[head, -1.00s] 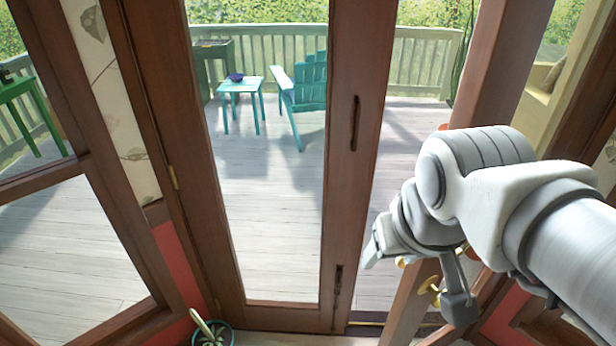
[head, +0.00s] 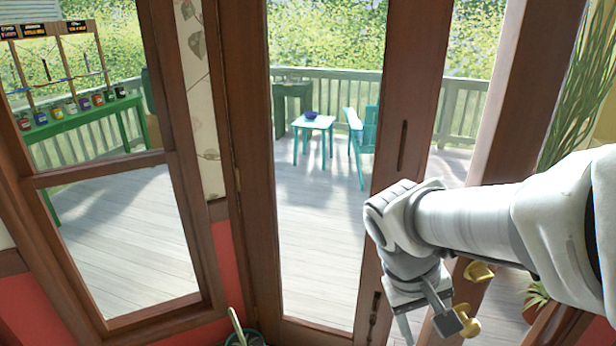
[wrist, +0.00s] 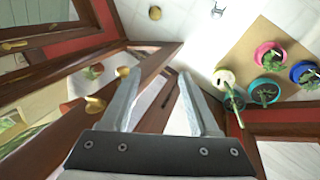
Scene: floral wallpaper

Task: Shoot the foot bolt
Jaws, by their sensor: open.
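The foot bolt (head: 374,308) is a small dark fitting low on the stile of the brown glazed door (head: 385,240) in the head view. My gripper (head: 408,322) is just right of it in that picture, pointing down, apart from it as far as I can see. In the wrist view my gripper (wrist: 160,75) is open, its two grey fingers spread with nothing held. A slender dark piece (wrist: 166,97) shows between the fingers on brown wood; I cannot tell whether it is the bolt.
A dark pull handle (head: 403,145) sits higher on the door. Brass knobs (head: 466,322) are near my gripper. Potted plants stand on the floor, including a pink pot (wrist: 270,54) and a plant (head: 244,338) by the door foot. Decking lies beyond the glass.

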